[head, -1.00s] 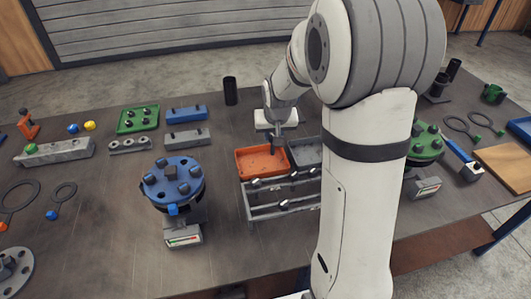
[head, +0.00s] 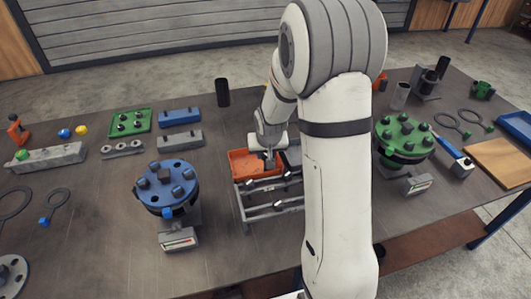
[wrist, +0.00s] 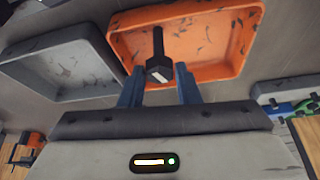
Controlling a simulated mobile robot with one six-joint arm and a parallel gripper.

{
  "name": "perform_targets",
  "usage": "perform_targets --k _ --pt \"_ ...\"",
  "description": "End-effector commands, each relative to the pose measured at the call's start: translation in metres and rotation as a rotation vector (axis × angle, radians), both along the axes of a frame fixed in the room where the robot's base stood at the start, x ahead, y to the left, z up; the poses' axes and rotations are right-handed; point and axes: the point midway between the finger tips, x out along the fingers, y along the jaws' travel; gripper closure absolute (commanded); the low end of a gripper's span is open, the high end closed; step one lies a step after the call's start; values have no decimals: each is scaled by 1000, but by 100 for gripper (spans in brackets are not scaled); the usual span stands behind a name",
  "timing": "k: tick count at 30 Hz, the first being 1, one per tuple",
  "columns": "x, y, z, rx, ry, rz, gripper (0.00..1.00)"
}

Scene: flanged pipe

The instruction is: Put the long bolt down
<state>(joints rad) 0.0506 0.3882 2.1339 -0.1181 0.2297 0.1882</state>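The long bolt (wrist: 158,58) is dark, with a hex head nearest my gripper and its shank pointing away over the orange tray (wrist: 216,68). The orange tray also shows in the head view (head: 239,162), on a small metal rack. My gripper (wrist: 159,72) has its two blue-grey fingers apart, one on each side of the bolt head, with a narrow gap at each side. Whether the bolt rests fully on the tray floor is hard to tell. In the head view my gripper (head: 269,162) is low over the orange tray and the bolt cannot be made out.
A grey tray (wrist: 62,68) sits beside the orange one. The rack (head: 262,211) holds small parts below. A blue flange (head: 166,186) stands to the left and a green flange (head: 404,137) to the right. A black cylinder (head: 222,92) stands behind.

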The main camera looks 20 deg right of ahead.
Motion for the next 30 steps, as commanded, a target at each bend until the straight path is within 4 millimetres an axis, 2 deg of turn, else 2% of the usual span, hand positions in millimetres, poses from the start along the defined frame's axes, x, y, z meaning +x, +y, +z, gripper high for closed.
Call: perform_targets --k 1,6,17,23,30 --pt "0 0 1 0 0 0 66" --pt "0 0 1 0 0 1 53" --pt "-1 1 7 -1 -2 1 53" --pt "-13 2 36 0 -5 1 53" --pt "-31 5 80 0 -5 2 53"
